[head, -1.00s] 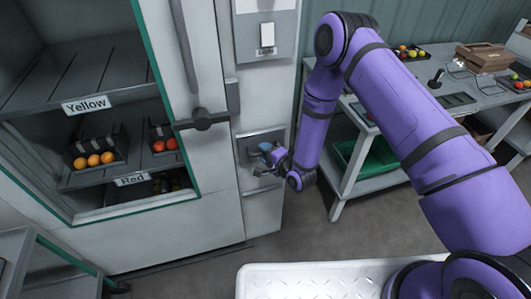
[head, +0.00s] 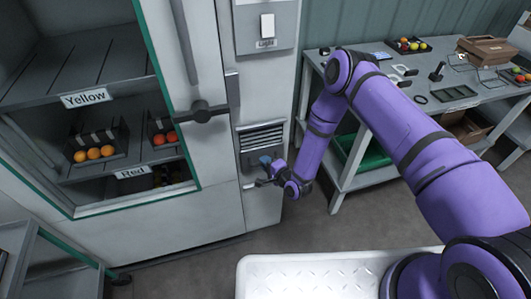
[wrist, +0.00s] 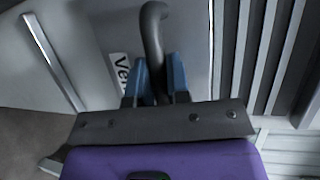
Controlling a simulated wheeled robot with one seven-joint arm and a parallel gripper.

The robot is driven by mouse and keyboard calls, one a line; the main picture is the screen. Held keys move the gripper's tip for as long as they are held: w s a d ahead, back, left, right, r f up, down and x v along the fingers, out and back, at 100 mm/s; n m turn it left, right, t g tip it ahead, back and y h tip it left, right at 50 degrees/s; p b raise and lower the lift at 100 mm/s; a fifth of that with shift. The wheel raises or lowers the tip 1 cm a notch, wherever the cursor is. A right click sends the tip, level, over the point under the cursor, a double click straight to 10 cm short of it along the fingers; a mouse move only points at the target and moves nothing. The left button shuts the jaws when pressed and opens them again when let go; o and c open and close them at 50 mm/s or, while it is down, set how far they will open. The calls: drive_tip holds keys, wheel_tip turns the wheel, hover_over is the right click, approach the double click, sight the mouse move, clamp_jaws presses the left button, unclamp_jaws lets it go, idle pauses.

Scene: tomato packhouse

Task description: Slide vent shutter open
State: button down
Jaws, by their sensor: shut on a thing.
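The vent is in the light grey cabinet front, with its dark horizontal slats (head: 262,138) bare in the upper part of the opening. They also show at the right of the wrist view (wrist: 265,60). The grey shutter plate (wrist: 100,25) has a label partly reading "Ve" (wrist: 120,72) and a dark curved handle (wrist: 153,22). My gripper (head: 266,168) is at the lower part of the vent. In the wrist view its blue fingers (wrist: 158,78) are shut on the handle, one on each side. In the head view my gripper hides part of the plate.
A light switch (head: 267,25) is above the vent. A door latch (head: 202,112) sticks out to the left. Shelves labelled Yellow (head: 85,98) and Red (head: 132,172) stand further left. A worktable (head: 395,95) is at the right behind my arm.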

wheel_tip(320, 180, down, 7)
drive_tip(key=shift+f, duration=0.2)
drive_tip(key=shift+s+d, duration=0.1)
drive_tip(key=c, duration=1.2)
unclamp_jaws()
drive_tip(key=shift+f, duration=0.2)
drive_tip(key=shift+o, duration=0.5)
drive_tip(key=shift+r, duration=0.15)
approach(259, 168)
drive_tip(key=v, duration=0.5)
drive_tip(key=shift+s+d+f, duration=0.1)
drive_tip(key=shift+s+f, duration=0.05)
drive_tip(key=shift+f, duration=0.15)
